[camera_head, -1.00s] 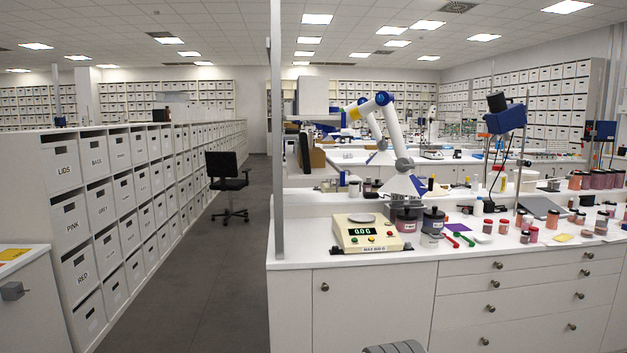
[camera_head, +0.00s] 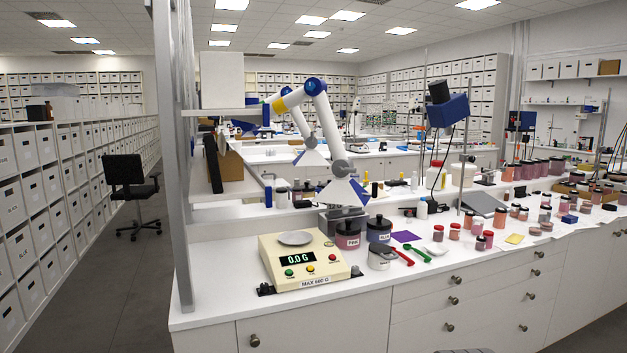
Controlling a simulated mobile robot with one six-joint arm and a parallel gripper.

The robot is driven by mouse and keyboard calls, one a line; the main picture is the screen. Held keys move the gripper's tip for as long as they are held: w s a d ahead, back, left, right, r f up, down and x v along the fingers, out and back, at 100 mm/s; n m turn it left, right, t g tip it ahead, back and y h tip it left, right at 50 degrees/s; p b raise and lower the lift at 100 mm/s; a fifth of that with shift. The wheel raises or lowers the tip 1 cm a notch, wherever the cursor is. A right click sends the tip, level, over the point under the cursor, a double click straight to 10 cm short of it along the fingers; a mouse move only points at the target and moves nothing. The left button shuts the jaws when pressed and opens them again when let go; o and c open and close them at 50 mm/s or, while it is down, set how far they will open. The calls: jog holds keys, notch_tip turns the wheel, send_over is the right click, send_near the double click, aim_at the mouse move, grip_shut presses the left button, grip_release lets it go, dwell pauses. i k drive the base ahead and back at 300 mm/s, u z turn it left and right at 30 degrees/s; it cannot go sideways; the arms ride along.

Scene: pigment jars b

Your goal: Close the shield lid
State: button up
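I cannot pick out a shield or its lid in this view. A cream balance (camera_head: 305,262) stands near the left end of the white counter. Its round metal pan (camera_head: 295,238) looks empty and its display reads 0.0 G. Small black fittings sit at its front corners. Behind its right side stand a jar marked PINK (camera_head: 347,238) and a dark blue jar (camera_head: 379,230). My gripper is not in view.
A grey post (camera_head: 172,150) rises at the counter's left end. Many pigment jars fill the right. The aisle left is clear except for a black chair (camera_head: 130,190).

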aim_at(274, 183)
jog(key=z, duration=0.25)
jog(key=i, duration=1.75)
jog(key=u, duration=0.55)
jog(key=i, duration=0.45)
jog(key=u, duration=0.3)
jog(key=k, duration=0.85)
jog(key=u, duration=0.2)
jog(key=i, duration=0.85)
jog(key=u, duration=1.55)
